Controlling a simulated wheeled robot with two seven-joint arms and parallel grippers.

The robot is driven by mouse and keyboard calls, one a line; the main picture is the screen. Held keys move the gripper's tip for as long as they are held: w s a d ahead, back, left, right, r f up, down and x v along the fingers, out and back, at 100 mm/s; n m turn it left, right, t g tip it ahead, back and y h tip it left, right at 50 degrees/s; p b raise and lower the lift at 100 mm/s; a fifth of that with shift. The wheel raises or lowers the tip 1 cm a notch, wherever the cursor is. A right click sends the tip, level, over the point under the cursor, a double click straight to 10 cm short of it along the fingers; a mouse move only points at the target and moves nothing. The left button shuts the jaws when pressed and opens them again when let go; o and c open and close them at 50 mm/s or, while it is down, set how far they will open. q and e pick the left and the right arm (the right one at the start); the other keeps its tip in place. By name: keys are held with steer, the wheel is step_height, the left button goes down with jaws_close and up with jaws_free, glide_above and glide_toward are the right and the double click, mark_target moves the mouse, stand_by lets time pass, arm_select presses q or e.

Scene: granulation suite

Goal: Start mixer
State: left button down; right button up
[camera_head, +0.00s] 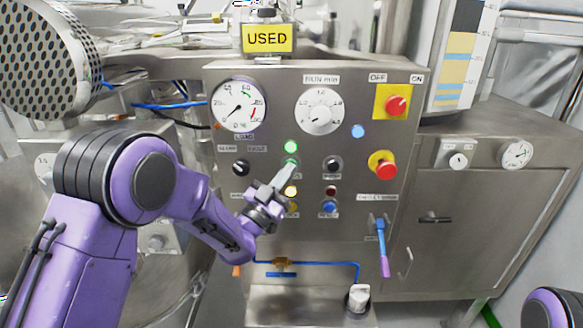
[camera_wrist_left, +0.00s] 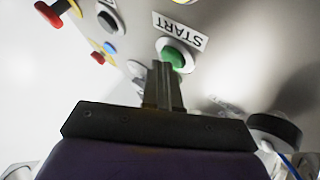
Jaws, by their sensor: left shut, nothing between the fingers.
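The mixer's steel control panel (camera_head: 230,190) faces me in the head view. The green start button (camera_wrist_left: 175,58), under a label reading START, shows in the left wrist view just beyond my fingertips. In the head view a green button (camera_head: 291,161) sits at the tip of my left gripper (camera_head: 290,168), below a lit green lamp (camera_head: 291,147). My left gripper is shut and empty, pointing at the button. Whether the tips touch it I cannot tell. My right gripper is not in view; only a purple part of my right arm shows at the lower right.
A red emergency stop (camera_head: 386,169) and a red OFF/ON switch (camera_head: 396,105) are at the panel's right. Two dials (camera_head: 238,105) sit above the buttons. A yellow USED sign (camera_head: 267,39) stands on top.

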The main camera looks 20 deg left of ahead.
arm_select(q)
steer(key=shift+s, duration=0.15)
steer(key=shift+s+d+b, duration=0.2)
steer(key=shift+s+b, duration=0.3)
steer(key=shift+s, duration=0.15)
steer(key=shift+s, duration=0.1)
steer(key=s+b, duration=0.1)
steer(key=s, duration=0.1)
steer(key=s+d+b, duration=0.1)
steer(key=s, duration=0.1)
steer(key=shift+s+d, duration=0.2)
steer(key=shift+s, duration=0.1)
stand_by(0.6)
